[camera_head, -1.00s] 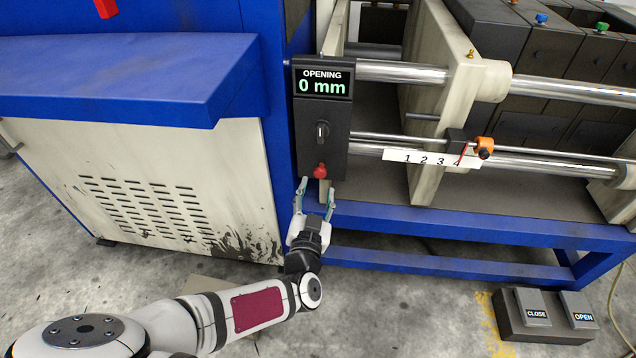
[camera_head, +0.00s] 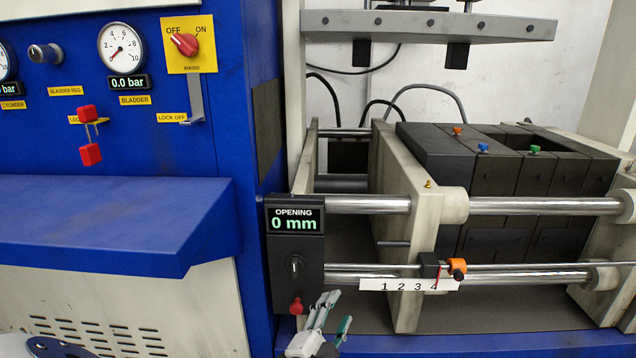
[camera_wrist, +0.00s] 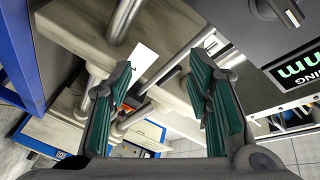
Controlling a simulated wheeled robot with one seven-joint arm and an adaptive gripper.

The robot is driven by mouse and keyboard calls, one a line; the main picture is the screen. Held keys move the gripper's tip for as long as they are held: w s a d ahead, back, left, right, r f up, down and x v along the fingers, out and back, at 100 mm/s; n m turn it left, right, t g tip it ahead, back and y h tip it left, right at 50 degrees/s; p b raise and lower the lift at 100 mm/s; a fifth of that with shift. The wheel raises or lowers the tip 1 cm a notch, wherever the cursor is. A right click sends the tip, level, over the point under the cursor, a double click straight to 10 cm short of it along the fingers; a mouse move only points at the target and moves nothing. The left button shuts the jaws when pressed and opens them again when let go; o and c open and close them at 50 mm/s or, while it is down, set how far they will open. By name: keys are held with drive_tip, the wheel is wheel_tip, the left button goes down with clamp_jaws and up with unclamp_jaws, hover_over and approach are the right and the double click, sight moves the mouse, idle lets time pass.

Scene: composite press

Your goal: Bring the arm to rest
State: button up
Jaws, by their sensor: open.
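My gripper (camera_head: 332,318) is at the bottom of the head view, just right of and below the red knob (camera_head: 296,306) on the dark control box (camera_head: 297,250). Its fingers are apart with nothing visible between them. In the wrist view, the two green-padded fingers (camera_wrist: 165,95) stand wide apart, with press rods and plates beyond them. The box's display (camera_head: 295,221) reads OPENING 0 mm. Most of my arm is below the edge of the head view.
The press's rods (camera_head: 365,204) and pale plates are close right of my gripper, with a 1 2 3 4 scale (camera_head: 408,285). The blue cabinet ledge (camera_head: 110,215) juts out at left. Above it are a bladder gauge (camera_head: 121,47) at zero and a red mains switch (camera_head: 184,44) toward OFF.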

drive_tip(key=s+d+r+m+g+h, duration=0.2)
drive_tip(key=s+d+r+m+g, duration=0.15)
drive_tip(key=d+m, duration=0.3)
drive_tip(key=s+d+r+m+g+h, duration=0.25)
drive_tip(key=d+m+g, duration=0.2)
drive_tip(key=m, duration=0.35)
drive_tip(key=s+d+r+m+g+h, duration=0.1)
drive_tip(key=s+d+r+m+g, duration=0.15)
drive_tip(key=d+m, duration=0.45)
drive_tip(key=s+d+r+m+g+y, duration=0.2)
drive_tip(key=s+r+m+g+y, duration=0.15)
drive_tip(key=s+m, duration=0.4)
drive_tip(key=s+d+r+m+g+y, duration=0.25)
drive_tip(key=s+m+g, duration=0.2)
drive_tip(key=m, duration=0.55)
drive_tip(key=s+a+r+m+t+y, duration=0.1)
drive_tip(key=s+a+r+m+y, duration=0.2)
drive_tip(key=s+m, duration=0.5)
drive_tip(key=s+a+r+m+t+y, duration=0.2)
drive_tip(key=s+a+m+y, duration=0.3)
drive_tip(key=m, duration=0.4)
wheel_tip(320, 180, up, 24)
drive_tip(key=d+t+p, duration=0.1)
drive_tip(key=t+p, duration=0.2)
drive_tip(key=p, duration=1.8)
drive_tip(key=shift+s+d+h+p, duration=0.2)
drive_tip(key=shift+s+h+p, duration=0.15)
drive_tip(key=shift+s+h, duration=0.1)
drive_tip(key=shift+f, duration=0.1)
